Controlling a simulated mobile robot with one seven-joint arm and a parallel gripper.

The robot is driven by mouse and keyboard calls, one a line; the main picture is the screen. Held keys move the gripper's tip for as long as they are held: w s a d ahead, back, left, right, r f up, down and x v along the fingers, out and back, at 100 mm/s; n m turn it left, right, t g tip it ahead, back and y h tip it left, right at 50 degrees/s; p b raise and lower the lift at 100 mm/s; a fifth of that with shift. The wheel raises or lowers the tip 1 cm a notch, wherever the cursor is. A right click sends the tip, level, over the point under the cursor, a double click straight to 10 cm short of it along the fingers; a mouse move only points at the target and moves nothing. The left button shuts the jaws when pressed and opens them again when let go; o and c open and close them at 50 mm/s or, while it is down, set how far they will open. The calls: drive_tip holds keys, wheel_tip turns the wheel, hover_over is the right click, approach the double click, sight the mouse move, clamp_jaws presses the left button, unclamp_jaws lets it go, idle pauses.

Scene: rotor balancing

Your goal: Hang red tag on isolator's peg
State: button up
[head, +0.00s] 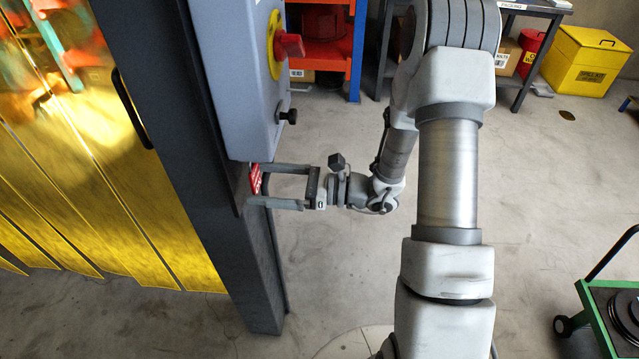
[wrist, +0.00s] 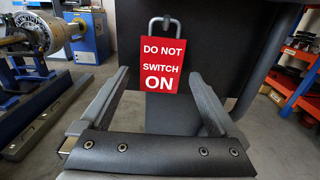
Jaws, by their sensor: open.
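The red tag (wrist: 163,65) reads "DO NOT SWITCH ON" in the wrist view and hangs upright from a grey metal loop (wrist: 152,24) in front of a dark surface. In the head view the tag (head: 256,179) shows edge-on by the dark post, just below the isolator box. My gripper (head: 258,186) is open, its fingers above and below the tag in the picture; I see no clear grip on it. The grey isolator box (head: 232,75) carries a red switch handle (head: 289,45) on a yellow disc. A small black stub (head: 288,116) sticks out lower on its face; I cannot tell if it is the peg.
The dark post (head: 225,200) and yellow strip curtain (head: 110,190) stand left. A green trolley (head: 600,315) is at lower right. A yellow bin (head: 582,62) and red-orange shelving (head: 325,50) are at the back.

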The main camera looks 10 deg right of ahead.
drive_tip(key=v, duration=1.7)
drive_tip(key=s+a+r+n+g+h+p, duration=0.2)
drive_tip(key=s+a+r+n+g+h, duration=0.7)
drive_tip(key=n, duration=0.3)
drive_tip(key=s+d+r+n+t+h+p, duration=0.1)
drive_tip(key=s+d+r+n+t+h, duration=0.1)
drive_tip(key=r+n+t+h, duration=0.2)
drive_tip(key=s+d+r+n+t+h+p, duration=0.1)
drive_tip(key=d+r+n+t+h, duration=0.2)
drive_tip(key=r+n, duration=0.3)
drive_tip(key=shift+s+r+t+h+p, duration=0.35)
drive_tip(key=shift+r+t+h, duration=0.3)
drive_tip(key=shift+r, duration=0.3)
idle(0.8)
